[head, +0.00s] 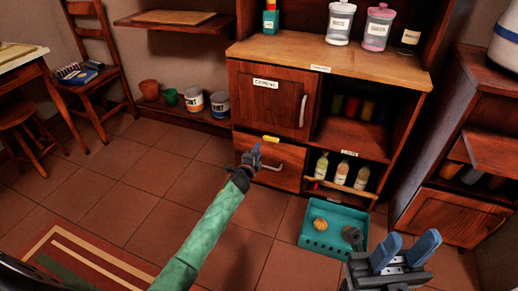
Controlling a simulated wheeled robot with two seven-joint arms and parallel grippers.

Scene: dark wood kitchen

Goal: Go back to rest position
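My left gripper (255,158) is at the end of the green-sleeved arm, in front of the lower drawer (283,160) of the wooden cabinet. It is small and seen from behind, so its finger gap and any contact with the drawer or its handle are unclear. My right gripper (405,252) is at the lower right, its two blue fingers spread apart with nothing visible between them. It is beside the right edge of a teal crate (312,240) on the floor.
The crate holds a round yellow-orange item (320,224). The cabinet top (300,52) bears jars (378,28). Bottles (342,173) stand on its low shelf. A chair (95,75) and stool (28,125) are at left. Tiled floor (130,185) is clear at left centre.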

